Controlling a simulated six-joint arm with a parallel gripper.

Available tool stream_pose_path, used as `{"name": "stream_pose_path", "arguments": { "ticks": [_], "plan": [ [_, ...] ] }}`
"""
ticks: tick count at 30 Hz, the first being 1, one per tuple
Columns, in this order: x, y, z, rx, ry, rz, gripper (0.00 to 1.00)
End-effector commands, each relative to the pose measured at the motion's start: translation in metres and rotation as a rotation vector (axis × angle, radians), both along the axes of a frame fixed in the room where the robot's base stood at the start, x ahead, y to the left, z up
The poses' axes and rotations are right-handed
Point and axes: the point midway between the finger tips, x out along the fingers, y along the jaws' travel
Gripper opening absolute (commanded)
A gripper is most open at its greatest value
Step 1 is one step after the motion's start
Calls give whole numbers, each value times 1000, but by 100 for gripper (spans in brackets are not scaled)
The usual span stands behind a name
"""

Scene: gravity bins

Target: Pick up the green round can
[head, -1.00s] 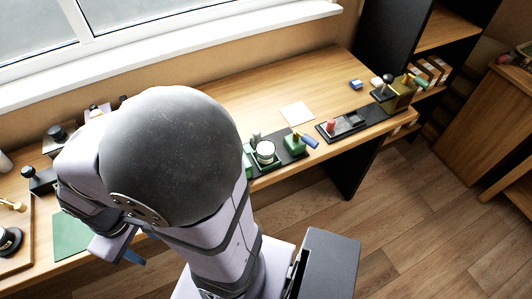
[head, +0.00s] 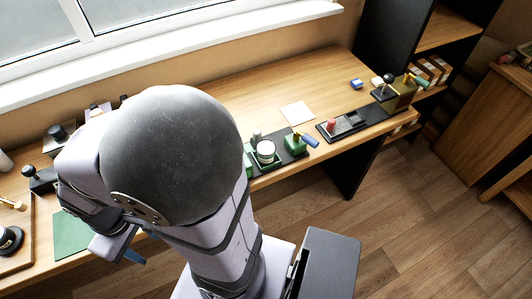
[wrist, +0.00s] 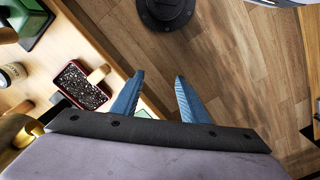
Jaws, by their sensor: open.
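A round can with a pale top and green around it (head: 265,150) stands on a dark tray at the desk's front edge in the head view; it may be the green round can. In the wrist view, a round pale and dark green container (wrist: 12,75) is cut off at the left edge; I cannot tell if it is the same one. My gripper (wrist: 158,85) is open and empty, its two blue fingers apart over the desk edge and floor.
A red tray of dark granules (wrist: 82,85) lies left of my fingers, with wooden pieces beside it. A green block (head: 295,142) and a black tray (head: 342,126) stand farther right. A green mat (head: 72,235) lies at left. The desk's back middle is clear.

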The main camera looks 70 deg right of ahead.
Motion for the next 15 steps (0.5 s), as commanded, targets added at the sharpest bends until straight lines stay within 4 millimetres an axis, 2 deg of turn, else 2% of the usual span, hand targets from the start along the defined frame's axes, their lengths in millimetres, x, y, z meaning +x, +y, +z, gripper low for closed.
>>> {"name": "stream_pose_path", "arguments": {
  "ticks": [1,3,4,15],
  "plan": [
    [0,0,0,0,0,0,50],
    [0,0,0,0,0,0,67],
    [0,0,0,0,0,0,69],
    [1,-4,1,1,-1,-20,69]
  ]
}}
